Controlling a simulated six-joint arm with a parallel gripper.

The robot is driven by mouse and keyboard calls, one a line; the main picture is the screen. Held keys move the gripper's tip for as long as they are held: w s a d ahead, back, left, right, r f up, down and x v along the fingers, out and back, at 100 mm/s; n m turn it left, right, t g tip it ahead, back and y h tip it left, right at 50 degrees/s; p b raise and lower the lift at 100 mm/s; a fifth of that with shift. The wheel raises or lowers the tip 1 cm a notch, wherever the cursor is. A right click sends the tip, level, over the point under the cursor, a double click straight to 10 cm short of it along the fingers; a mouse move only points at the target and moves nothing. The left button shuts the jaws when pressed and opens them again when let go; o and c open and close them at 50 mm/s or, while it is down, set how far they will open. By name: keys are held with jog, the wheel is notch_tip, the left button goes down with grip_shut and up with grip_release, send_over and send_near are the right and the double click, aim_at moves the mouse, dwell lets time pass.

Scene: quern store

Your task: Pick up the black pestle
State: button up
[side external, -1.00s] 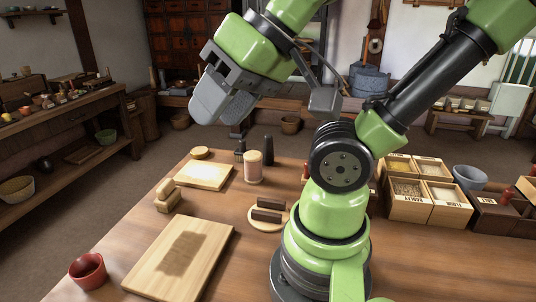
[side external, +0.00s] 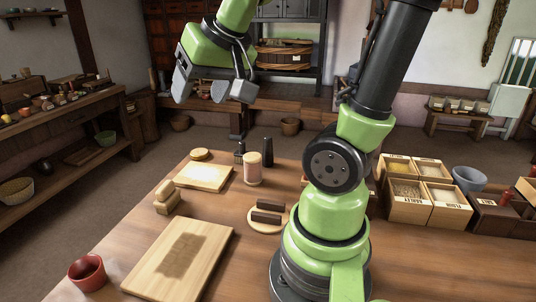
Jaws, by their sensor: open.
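A slim black upright cylinder (side external: 267,151), which looks like the black pestle, stands near the far edge of the wooden table. A dark, narrower object (side external: 240,152) stands just left of it; its exact shape is too small to tell. My gripper (side external: 208,92) is open and empty, high above the table's far edge, up and to the left of the black cylinder in the picture. Its grey fingers point downward. Nothing touches the black cylinder from my arm.
A beige-and-pink jar (side external: 252,168) stands close in front of the black cylinder. Nearby are a light board (side external: 203,177), a round board (side external: 258,227) with dark blocks, wooden blocks (side external: 168,198), a large board (side external: 160,275) and a red cup (side external: 88,272). Grain boxes (side external: 408,212) stand at right.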

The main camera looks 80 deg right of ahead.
jog(key=w+d+f+m+g+h, duration=0.1)
jog(key=d+f+m, duration=0.15)
jog(key=d, duration=0.55)
jog(key=w+d+f+m+g+h, duration=0.1)
jog(key=w+d+f+h, duration=0.15)
jog(key=d, duration=0.45)
jog(key=m+g, duration=0.2)
jog(key=m, duration=0.1)
send_near(268, 137)
jog(key=f, duration=0.1)
jog(key=shift+n+h, duration=0.25)
jog(key=x, duration=0.5)
jog(key=shift+s+d, duration=0.1)
jog(key=shift+d, duration=0.05)
jog(key=shift+x, duration=3.15)
jog(key=shift+c, duration=0.4)
jog(key=c, duration=0.9)
